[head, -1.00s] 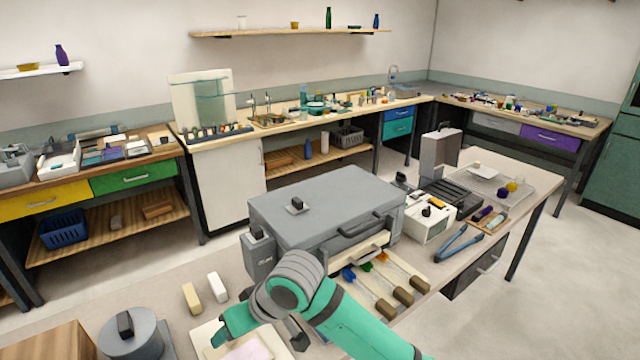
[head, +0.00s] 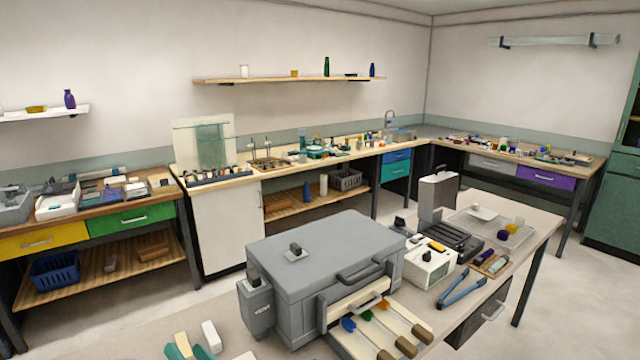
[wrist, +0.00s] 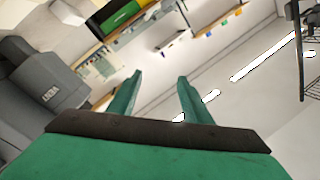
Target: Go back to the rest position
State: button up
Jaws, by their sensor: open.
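My gripper (wrist: 158,92) is open in the wrist view, its two green fingers apart with nothing held between them. In the head view the green fingertips of my gripper (head: 188,352) show at the bottom edge, by a cream block (head: 183,340) and a white block (head: 211,335). The rest of my arm is below the head picture. The wrist camera looks across the room at a slant, past a grey box (wrist: 50,80) on the left.
A grey lidded case (head: 320,250) stands on the near table, with a drawer of colour-tipped rods (head: 375,325) open at its front. A white device (head: 430,262) and blue tongs (head: 462,290) lie to its right. Open floor (head: 590,290) lies at the right.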

jog(key=s+d+f+m+t+h, duration=0.2)
jog(key=s+d+f+m+h, duration=0.2)
jog(key=s+d+f+h, duration=0.4)
jog(key=s+d+f+m+t+h, duration=0.25)
jog(key=s+d+f, duration=0.45)
jog(key=f, duration=0.4)
jog(key=s+d+n+h, duration=0.1)
jog(key=s+d, duration=0.2)
jog(key=s, duration=0.4)
jog(key=s+d+f+n+g+h, duration=0.1)
jog(key=s+d+n, duration=0.1)
jog(key=s+d, duration=0.2)
jog(key=s+d+f+n+h, duration=0.1)
jog(key=s+d+n, duration=0.1)
jog(key=s, duration=0.8)
jog(key=shift+d, duration=0.85)
